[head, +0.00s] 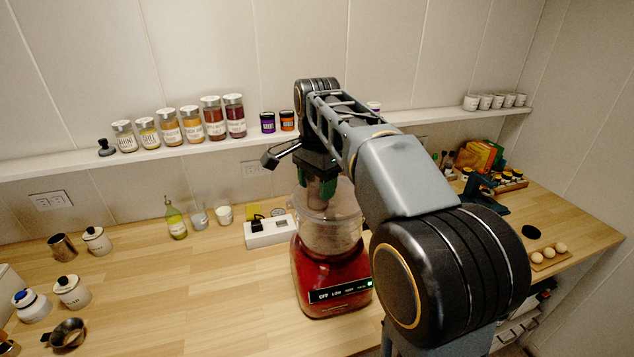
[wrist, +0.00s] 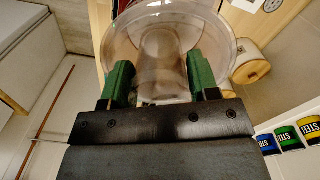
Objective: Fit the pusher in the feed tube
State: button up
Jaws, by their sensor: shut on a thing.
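The red food processor (head: 325,286) stands on the wooden counter with a clear bowl (head: 328,238) on top. My gripper (head: 322,192) is above the bowl, its green fingers pointing down at the lid area. In the wrist view my gripper (wrist: 160,82) is shut on a pale translucent cylinder, the pusher (wrist: 161,66), between its green fingers. The round clear bowl and lid (wrist: 125,40) show behind it. The feed tube is hard to tell apart from the pusher through the clear plastic and is partly hidden by my fingers. I cannot tell whether the pusher is inside the tube.
A white power strip (head: 268,232) lies left of the processor. A green bottle (head: 175,218) and small cups stand farther left. A shelf (head: 60,166) with several spice jars runs along the wall behind. Eggs on a board (head: 548,256) are at the right. The left-middle counter is clear.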

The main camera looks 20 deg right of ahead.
jog(key=shift+f, duration=0.25)
jog(key=o, duration=1)
jog(key=shift+r, duration=0.1)
notch_tip(320, 180, up, 14)
jog(key=p, duration=0.3)
jog(key=s+f+n+t, duration=0.2)
jog(key=s+f+n, duration=0.4)
jog(key=f, duration=0.5)
jog(key=s+f+n+t, duration=0.2)
jog(key=s+f+n, duration=0.5)
jog(key=f, duration=0.5)
jog(key=s, duration=0.2)
jog(key=shift+s+f+t, duration=0.25)
jog(key=shift+s+t, duration=0.15)
